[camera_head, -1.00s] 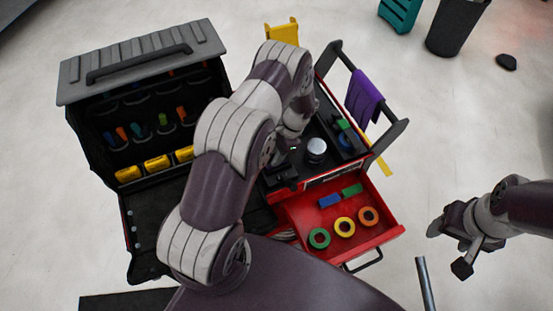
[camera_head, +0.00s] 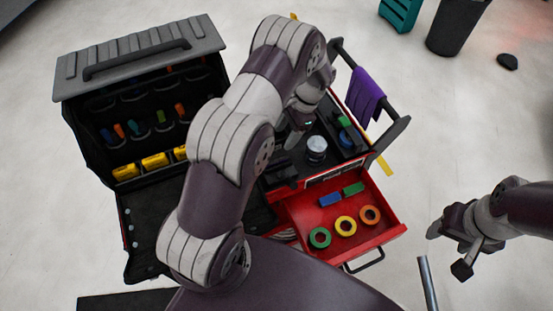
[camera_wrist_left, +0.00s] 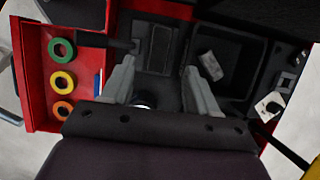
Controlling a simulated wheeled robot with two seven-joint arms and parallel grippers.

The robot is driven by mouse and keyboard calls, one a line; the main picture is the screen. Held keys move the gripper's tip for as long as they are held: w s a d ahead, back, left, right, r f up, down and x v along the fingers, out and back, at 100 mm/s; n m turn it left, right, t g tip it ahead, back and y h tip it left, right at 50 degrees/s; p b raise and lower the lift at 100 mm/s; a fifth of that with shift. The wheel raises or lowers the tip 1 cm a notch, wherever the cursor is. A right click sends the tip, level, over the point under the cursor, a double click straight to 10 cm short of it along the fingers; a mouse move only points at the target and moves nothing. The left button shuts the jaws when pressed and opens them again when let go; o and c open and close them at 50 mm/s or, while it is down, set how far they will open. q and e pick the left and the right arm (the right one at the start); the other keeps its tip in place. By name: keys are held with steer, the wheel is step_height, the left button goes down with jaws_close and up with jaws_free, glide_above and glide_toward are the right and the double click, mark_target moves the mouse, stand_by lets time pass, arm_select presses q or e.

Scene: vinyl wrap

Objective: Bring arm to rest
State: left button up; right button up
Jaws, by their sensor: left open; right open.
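My left arm reaches in from the left and arches over the tool cart. Its gripper (camera_head: 296,128) hangs above the cart's black top tray (camera_head: 328,128), partly hidden by the arm. In the left wrist view its two grey fingers (camera_wrist_left: 161,85) are spread apart with nothing between them, over the tray compartments. A round silver-topped item (camera_head: 317,147) stands in the tray beside the gripper. My right gripper (camera_head: 448,250) is at the right, open and empty, over the floor and clear of the cart.
The red drawer (camera_head: 382,240) is pulled out, holding green, yellow and orange tape rolls (camera_head: 345,226) and small blue and green blocks. A purple cloth (camera_head: 365,95) hangs on the cart handle. A black tool case (camera_head: 70,130) stands open at left. Floor at right is mostly clear.

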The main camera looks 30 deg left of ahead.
arm_select(q)
steer(key=p+v, duration=0.2)
steer(key=v, duration=0.2)
steer(key=shift+s+r+p, duration=0.1)
steer(key=shift+r+p, duration=0.05)
steer(key=shift+p, duration=0.25)
arm_select(e)
step_height(320, 180, up, 4)
steer(key=shift+w+r, duration=0.1)
steer(key=shift+r, duration=0.1)
